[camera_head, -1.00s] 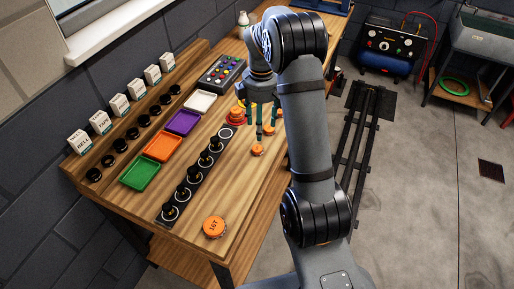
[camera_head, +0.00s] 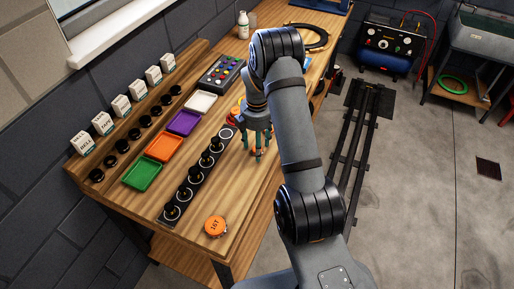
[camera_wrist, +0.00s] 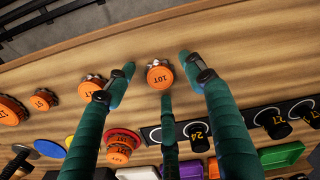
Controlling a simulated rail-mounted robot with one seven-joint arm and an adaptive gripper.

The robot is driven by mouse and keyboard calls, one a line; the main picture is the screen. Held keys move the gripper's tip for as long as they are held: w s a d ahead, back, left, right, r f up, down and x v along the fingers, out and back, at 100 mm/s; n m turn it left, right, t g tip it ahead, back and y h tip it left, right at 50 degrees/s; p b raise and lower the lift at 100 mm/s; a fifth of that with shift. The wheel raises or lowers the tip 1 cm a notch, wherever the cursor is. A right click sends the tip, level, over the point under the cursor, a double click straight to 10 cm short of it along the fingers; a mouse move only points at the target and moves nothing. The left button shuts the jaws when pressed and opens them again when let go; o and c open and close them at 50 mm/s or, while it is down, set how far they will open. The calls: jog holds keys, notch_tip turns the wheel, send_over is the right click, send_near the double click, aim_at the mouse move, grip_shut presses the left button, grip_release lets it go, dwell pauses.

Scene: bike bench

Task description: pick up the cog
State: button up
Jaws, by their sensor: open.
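An orange-capped cog marked 10T (camera_wrist: 159,76) lies flat on the wooden bench, near the bench edge at the top of the wrist view. My gripper (camera_wrist: 160,72) is open, with its green fingers spread around this cog and pointing down at it. No finger clearly touches it, and nothing is held. In the head view my gripper (camera_head: 257,150) is low over the bench and mostly hides the cog beneath it. Another orange cog, marked 16T (camera_head: 215,227), lies by the bench's near end. The task does not say which cog.
More orange cogs lie to the left in the wrist view, one close beside a finger (camera_wrist: 92,86), a small one (camera_wrist: 43,99) farther off. A black strip of pegs (camera_head: 190,186) and coloured trays (camera_head: 163,146) stand left of my gripper. Bare wood surrounds the 16T cog.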

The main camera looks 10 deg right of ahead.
jog(key=shift+f, duration=0.1)
jog(key=shift+c, duration=1.3)
jog(key=c, duration=0.9)
